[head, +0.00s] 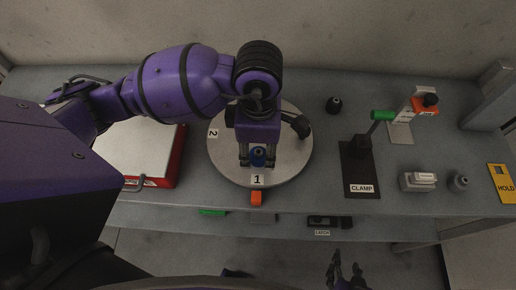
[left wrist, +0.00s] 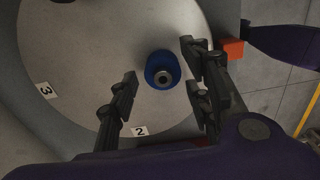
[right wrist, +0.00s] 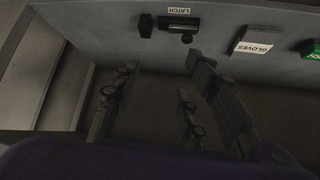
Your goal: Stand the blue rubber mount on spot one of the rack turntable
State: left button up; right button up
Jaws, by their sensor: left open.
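The blue rubber mount (head: 258,157) stands on the grey round rack turntable (head: 287,166), just behind the label 1 at its front edge. In the left wrist view the mount (left wrist: 158,60) is a blue ring with a grey metal centre. My left gripper (head: 257,163) is above the turntable, open, with its fingers on either side of the mount. Clear gaps show between mount and fingers in the left wrist view (left wrist: 160,62). My right gripper (head: 346,274) is low in front of the bench; its fingers are apart and empty in the right wrist view (right wrist: 160,75).
A black part (head: 299,125) is at the turntable's right side. A red case (head: 168,165) with a pale lid stands left. An orange block (head: 256,199) is at the front edge. The clamp stand (head: 358,165) with green handle stands right.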

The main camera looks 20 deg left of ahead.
aim_at(259, 150)
pick_arm(q)
notch_tip(259, 150, up, 11)
jog(key=shift+p, duration=0.35)
dwell(0.3)
dwell(0.5)
